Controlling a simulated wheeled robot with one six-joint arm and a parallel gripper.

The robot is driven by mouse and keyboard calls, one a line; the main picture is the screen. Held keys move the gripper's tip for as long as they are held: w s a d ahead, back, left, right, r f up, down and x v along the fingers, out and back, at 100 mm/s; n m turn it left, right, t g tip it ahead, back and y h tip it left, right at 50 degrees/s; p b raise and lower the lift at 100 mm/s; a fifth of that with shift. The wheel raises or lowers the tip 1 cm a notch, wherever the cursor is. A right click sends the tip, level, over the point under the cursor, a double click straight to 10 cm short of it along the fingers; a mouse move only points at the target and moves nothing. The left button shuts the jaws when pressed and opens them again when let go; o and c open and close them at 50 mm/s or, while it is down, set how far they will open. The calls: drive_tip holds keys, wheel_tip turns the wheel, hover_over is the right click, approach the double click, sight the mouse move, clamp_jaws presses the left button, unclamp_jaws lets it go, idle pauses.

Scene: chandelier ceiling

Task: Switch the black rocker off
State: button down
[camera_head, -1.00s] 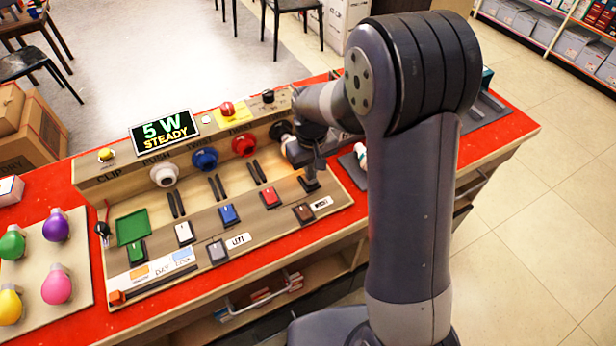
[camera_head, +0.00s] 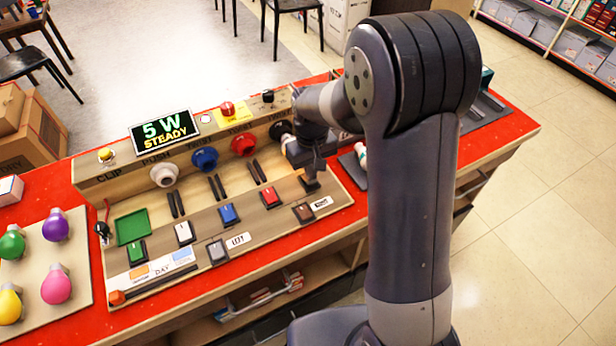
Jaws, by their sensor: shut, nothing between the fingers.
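The black rocker (camera_head: 309,186) is at the right end of the row of rockers on the wooden panel (camera_head: 262,222). Only its lower edge shows, because my gripper (camera_head: 312,177) covers most of it from above. The gripper is shut and empty, pointing down with its tips at the rocker. Whether they touch it, and which way the rocker is tilted, I cannot tell. The display (camera_head: 165,131) reads "5 W STEADY".
Red (camera_head: 269,197), blue (camera_head: 229,214) and white (camera_head: 185,233) rockers stand to the left. A brown rocker (camera_head: 303,212) sits just in front. Coloured sockets, including a red one (camera_head: 243,145), line the back. Coloured bulbs lie on a board (camera_head: 85,272) at far left.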

drive_tip(key=shift+f+b, duration=0.55)
drive_tip(key=shift+f, duration=0.25)
idle(0.4)
drive_tip(key=shift+r+p, duration=2.7)
drive_tip(key=shift+r, duration=0.85)
drive_tip(key=shift+f, duration=0.1)
wheel_tip(320, 180, down, 7)
drive_tip(key=b, duration=0.5)
drive_tip(key=shift+r, duration=0.2)
